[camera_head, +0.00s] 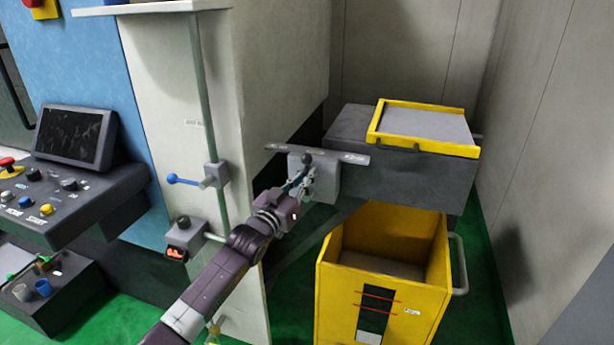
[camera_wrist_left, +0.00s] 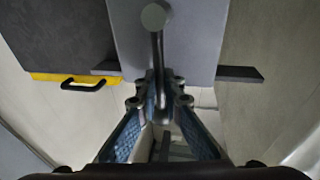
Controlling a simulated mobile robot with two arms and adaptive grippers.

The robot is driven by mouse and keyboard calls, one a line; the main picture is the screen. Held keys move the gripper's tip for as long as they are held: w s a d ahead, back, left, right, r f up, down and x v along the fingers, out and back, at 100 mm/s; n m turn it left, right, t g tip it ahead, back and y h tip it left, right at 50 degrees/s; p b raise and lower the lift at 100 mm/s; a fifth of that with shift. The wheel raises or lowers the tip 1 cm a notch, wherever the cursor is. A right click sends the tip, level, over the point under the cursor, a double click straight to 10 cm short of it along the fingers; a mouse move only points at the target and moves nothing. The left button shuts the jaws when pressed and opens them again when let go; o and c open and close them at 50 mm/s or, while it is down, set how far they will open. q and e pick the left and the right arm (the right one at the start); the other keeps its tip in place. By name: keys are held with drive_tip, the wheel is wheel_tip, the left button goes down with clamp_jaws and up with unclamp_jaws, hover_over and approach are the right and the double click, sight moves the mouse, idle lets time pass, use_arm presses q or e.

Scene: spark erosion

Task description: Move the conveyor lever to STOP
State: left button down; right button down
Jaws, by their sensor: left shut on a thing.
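The conveyor lever has a dark round knob (camera_head: 306,159) and a thin shaft. It stands at a grey box (camera_head: 326,180) with a flat label plate (camera_head: 340,156) on top. In the head view the knob is near the plate's middle; the labels are too small to read. My left gripper (camera_head: 303,184) reaches in from the lower left and is shut on the lever. My right gripper is not in view.
A dark conveyor housing (camera_head: 400,178) with a yellow-framed top (camera_head: 374,122) is right of the lever. A yellow cart (camera_head: 334,280) stands below. Left are a pipe with a blue-handled valve (camera_head: 186,181), a small switch box (camera_head: 184,236) and a control panel (camera_head: 75,205).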

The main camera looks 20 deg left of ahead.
use_arm(q)
drive_tip(key=c, duration=2)
unclamp_jaws()
drive_tip(key=shift+c, duration=0.2)
drive_tip(key=v, duration=1.2)
wheel_tip(320, 180, down, 13)
drive_tip(key=a+g+y, duration=0.2)
drive_tip(key=s+a+f+g+y, duration=0.1)
drive_tip(key=s+f+g, duration=0.1)
drive_tip(key=s+f, duration=0.65)
drive_tip(key=s+f+n+g, duration=0.1)
drive_tip(key=s+f+g, duration=0.2)
drive_tip(key=f, duration=1.1)
drive_tip(key=s+a+f+g+y, duration=0.15)
drive_tip(key=s+f, duration=0.35)
drive_tip(key=f, duration=0.6)
drive_tip(key=s+d+f+g, duration=0.1)
drive_tip(key=s+f+g, duration=0.2)
drive_tip(key=s+f, duration=0.6)
drive_tip(key=s+d+f+g, duration=0.1)
drive_tip(key=s+f+g, duration=0.35)
drive_tip(key=s, duration=0.75)
drive_tip(key=s+d+f+g, duration=0.1)
drive_tip(key=s+f, duration=0.3)
drive_tip(key=s, duration=0.6)
drive_tip(key=s+d+f+g, duration=0.1)
drive_tip(key=s+f, duration=0.3)
drive_tip(key=s, duration=0.7)
drive_tip(key=shift+d+m, duration=0.4)
drive_tip(key=shift+d, duration=0.1)
